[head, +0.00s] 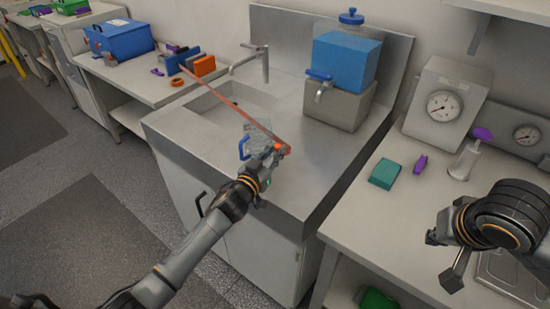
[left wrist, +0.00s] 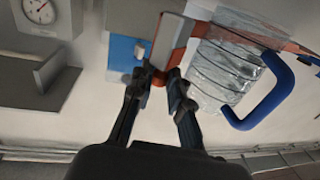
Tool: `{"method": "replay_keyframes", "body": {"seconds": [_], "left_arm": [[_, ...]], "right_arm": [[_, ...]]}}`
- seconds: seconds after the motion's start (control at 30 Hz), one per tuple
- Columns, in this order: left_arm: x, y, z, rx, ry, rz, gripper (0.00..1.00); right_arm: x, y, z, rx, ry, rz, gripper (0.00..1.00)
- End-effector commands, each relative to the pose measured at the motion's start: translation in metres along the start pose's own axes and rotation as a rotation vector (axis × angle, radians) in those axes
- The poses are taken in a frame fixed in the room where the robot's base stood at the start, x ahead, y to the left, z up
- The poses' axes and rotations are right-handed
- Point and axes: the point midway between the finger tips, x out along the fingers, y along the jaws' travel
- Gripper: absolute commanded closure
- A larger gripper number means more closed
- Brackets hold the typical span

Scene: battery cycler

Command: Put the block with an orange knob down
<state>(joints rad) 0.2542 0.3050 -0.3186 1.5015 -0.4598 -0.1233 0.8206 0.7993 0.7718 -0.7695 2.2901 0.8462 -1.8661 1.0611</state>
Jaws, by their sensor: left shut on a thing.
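My left gripper (head: 275,152) is above the front right edge of the sink counter. In the left wrist view its fingers (left wrist: 160,78) are shut on an orange-red piece with a pale grey face (left wrist: 171,36). In the head view only small orange parts of it show at the fingertips. I cannot make out a separate knob, and most of the held piece is hidden. My right gripper (head: 447,262) is open and empty at the front of the right bench.
A clear jug with a blue handle (head: 245,148) stands close beside my left gripper. A long orange-red strip (head: 235,107) crosses the sink. A blue tank (head: 345,62) with a tap stands behind. A teal block (head: 385,173) lies on the right bench, with bare surface in front.

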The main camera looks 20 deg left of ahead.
Motion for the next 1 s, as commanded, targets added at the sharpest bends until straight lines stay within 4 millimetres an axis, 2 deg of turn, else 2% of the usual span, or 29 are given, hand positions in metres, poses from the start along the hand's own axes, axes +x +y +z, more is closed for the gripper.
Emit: {"method": "replay_keyframes", "body": {"seconds": [0.07,0.3,0.4,0.6,0.87,1.0], "left_arm": [[-0.006,-0.004,-0.017,0.006,0.004,0.001,1.0],[-0.049,-0.022,-0.071,0.009,0.003,0.004,1.0],[-0.074,-0.033,-0.077,0.006,-0.001,0.002,1.0],[-0.109,-0.049,-0.094,0.003,-0.001,0.003,1.0],[-0.127,-0.058,-0.105,0.001,0.0,0.001,1.0],[-0.131,-0.05,-0.101,-0.004,0.001,0.002,1.0]], "right_arm": [[-0.002,0.0,-0.001,0.0,0.0,0.0,1.0],[-0.003,0.0,-0.001,0.0,0.0,0.0,1.0],[0.003,0.0,0.001,0.0,0.0,0.0,1.0],[0.008,0.0,0.004,0.0,0.0,0.0,1.0],[0.011,0.0,0.005,0.0,0.0,0.0,1.0],[0.01,0.0,0.005,0.0,0.0,0.0,1.0]]}}
